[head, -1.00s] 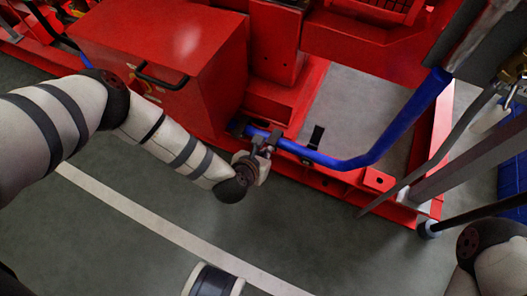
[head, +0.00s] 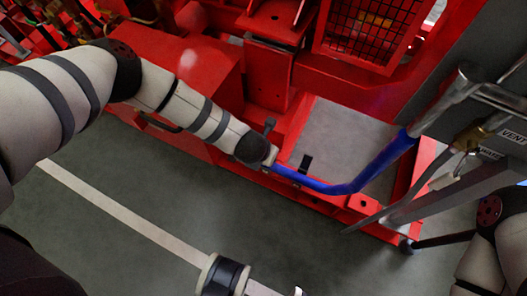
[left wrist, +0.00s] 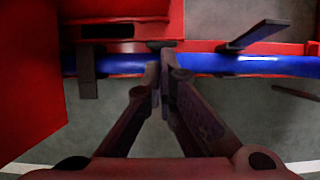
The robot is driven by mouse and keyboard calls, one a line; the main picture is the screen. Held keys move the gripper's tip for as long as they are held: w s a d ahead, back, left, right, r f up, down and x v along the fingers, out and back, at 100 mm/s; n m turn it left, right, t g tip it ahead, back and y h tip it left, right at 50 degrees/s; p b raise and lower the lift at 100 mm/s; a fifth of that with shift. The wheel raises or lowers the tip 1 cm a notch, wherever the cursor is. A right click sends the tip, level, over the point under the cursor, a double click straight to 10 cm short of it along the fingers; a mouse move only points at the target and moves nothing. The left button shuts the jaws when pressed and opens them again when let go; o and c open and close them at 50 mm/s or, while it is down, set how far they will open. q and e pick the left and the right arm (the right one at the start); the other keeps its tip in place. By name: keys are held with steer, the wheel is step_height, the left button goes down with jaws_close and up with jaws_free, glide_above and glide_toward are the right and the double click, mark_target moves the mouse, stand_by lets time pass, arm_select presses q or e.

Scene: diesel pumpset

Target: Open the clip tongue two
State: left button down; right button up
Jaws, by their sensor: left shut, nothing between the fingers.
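A blue pipe (head: 335,188) runs along the red base frame, and dark clips sit on it. In the left wrist view, one dark clip tongue (left wrist: 88,78) hangs down over the pipe (left wrist: 125,64) at the left. Another dark tongue (left wrist: 256,36) sticks out at a slant on the right; a dark tab (head: 306,162) also shows in the head view. I cannot tell which one is tongue two. My left gripper (left wrist: 161,72) is shut and empty, its tips at the pipe between these two tongues; contact is unclear.
The red box (left wrist: 30,80) is close on the left of my left gripper. A red mesh guard (head: 368,32) rises behind. Grey pipework (head: 440,105) stands at the right.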

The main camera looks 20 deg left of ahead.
arm_select(q)
steer(key=shift+r+p, duration=0.65)
steer(key=shift+r, duration=0.1)
arm_select(e)
steer(key=shift+w+r, duration=0.2)
steer(key=shift+r, duration=0.35)
